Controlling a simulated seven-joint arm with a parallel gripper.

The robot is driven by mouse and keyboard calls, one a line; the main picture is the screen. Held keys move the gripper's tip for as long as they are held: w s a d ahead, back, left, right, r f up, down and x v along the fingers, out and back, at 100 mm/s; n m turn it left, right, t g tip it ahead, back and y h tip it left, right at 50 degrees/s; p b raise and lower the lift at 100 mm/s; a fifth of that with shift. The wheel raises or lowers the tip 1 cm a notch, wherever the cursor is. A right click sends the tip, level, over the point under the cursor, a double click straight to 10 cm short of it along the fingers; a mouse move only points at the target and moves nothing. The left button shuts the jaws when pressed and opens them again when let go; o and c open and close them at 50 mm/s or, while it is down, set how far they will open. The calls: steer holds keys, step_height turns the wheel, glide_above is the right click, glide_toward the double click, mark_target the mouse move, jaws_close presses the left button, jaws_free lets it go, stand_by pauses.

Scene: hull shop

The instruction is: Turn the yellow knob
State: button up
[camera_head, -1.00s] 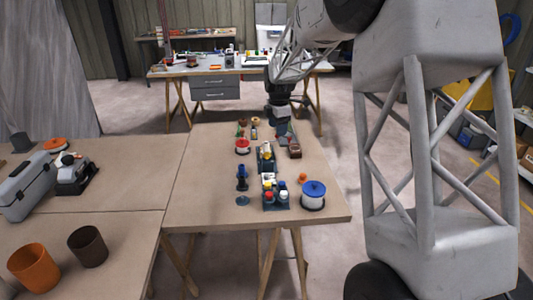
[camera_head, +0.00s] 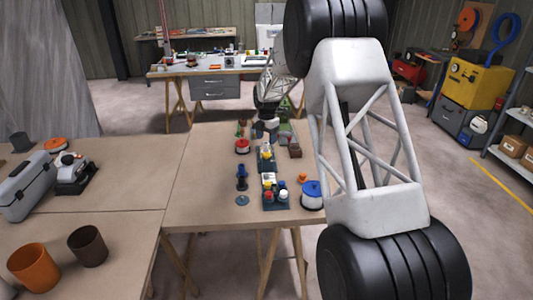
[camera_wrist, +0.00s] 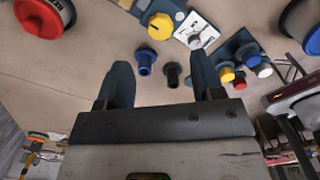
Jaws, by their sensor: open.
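The yellow knob (camera_wrist: 160,26) shows in the wrist view on a dark panel with a white card (camera_wrist: 195,30) beside it. It lies beyond my open gripper (camera_wrist: 160,62), roughly in line with the gap between the two dark fingers, and no finger touches it. Nothing is between the fingertips but the view of a blue knob (camera_wrist: 145,62) and a black knob (camera_wrist: 173,73) beyond them. In the head view my gripper (camera_head: 266,131) is over the far part of the workbench (camera_head: 205,195), small and partly hidden by dark items.
A second panel (camera_wrist: 238,68) with yellow, red, blue and white caps sits right of the knob in the wrist view. A red-topped spool (camera_wrist: 42,15) is at upper left. In the head view a blue-topped spool (camera_head: 311,193) stands near the bench's right edge.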

mark_target(266, 153)
steer(key=shift+f, duration=0.15)
steer(key=shift+f, duration=3.75)
steer(key=c, duration=0.9)
